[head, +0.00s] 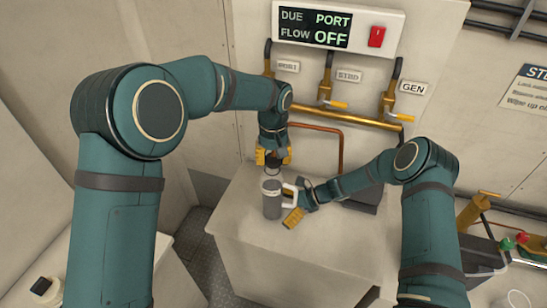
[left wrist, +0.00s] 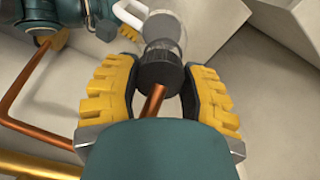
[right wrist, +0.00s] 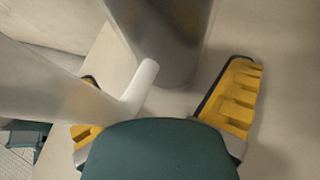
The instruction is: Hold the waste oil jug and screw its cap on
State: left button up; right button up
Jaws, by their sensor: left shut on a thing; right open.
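The waste oil jug (head: 272,203) is a grey upright vessel with a white handle (head: 290,191) on its right, standing on the white counter. It also shows in the left wrist view (left wrist: 165,26) and, close up, in the right wrist view (right wrist: 160,40). My left gripper (head: 273,158) is above the jug, shut on the dark round cap (left wrist: 160,70). The cap is over the jug's top; I cannot tell whether they touch. My right gripper (head: 294,203) is open beside the jug at the handle side, with the handle's white end (right wrist: 141,85) between its fingers (right wrist: 165,105).
The counter (head: 250,236) is bare in front of the jug. Behind are brass valves (head: 327,80), a copper pipe (head: 325,128) and a display panel (head: 338,27). A dark case (head: 362,197) lies behind my right forearm. A brass-topped device (head: 478,212) stands at the right.

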jog(key=shift+c, duration=0.3)
grip_shut()
